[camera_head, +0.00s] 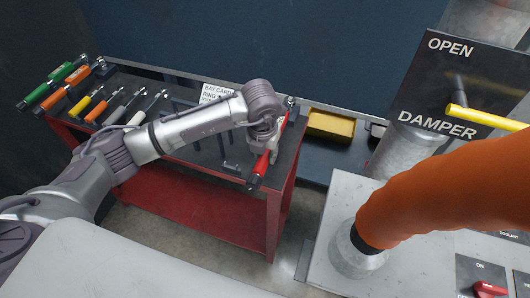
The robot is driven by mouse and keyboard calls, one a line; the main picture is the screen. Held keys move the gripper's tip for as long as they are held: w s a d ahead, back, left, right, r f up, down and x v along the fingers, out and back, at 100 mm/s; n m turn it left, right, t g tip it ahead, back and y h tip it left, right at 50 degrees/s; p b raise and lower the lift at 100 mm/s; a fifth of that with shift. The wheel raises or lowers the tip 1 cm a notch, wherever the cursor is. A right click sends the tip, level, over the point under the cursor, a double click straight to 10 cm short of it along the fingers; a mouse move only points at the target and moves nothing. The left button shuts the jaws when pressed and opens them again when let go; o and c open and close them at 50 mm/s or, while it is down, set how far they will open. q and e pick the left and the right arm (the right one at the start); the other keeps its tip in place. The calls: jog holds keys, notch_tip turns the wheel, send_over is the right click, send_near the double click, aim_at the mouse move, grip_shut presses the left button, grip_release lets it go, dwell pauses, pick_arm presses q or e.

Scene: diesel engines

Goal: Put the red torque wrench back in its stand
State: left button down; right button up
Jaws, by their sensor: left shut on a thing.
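The red torque wrench (260,166) is at the right end of the red-framed bench (160,156). Its red handle points down toward the bench's front edge, and its metal head (290,102) points to the back. My left gripper (267,144) is shut around the wrench's middle, which it partly hides. A small dark stand (232,168) shows on the bench top just left of the handle. I cannot tell whether the wrench touches the bench or any support. My right gripper is not in view.
Green (55,85), orange (65,91), yellow (88,102), grey (125,106) and white (147,110) wrenches lie at the bench's left. A yellow box (330,126) is behind right. A thick orange hose (440,200) and damper sign (450,85) fill the right.

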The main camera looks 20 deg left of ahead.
pick_arm(q)
jog(key=shift+f, duration=0.15)
jog(key=c, duration=0.9)
grip_release()
jog(key=o, duration=0.4)
jog(key=shift+r, duration=0.25)
jog(key=shift+s+r+p, duration=0.15)
jog(key=shift+r+p, duration=0.35)
jog(key=shift+r, duration=0.4)
jog(key=shift+s+r+p, duration=0.15)
jog(key=shift+r+p, duration=0.3)
jog(key=shift+r, duration=0.4)
jog(key=shift+r, duration=0.1)
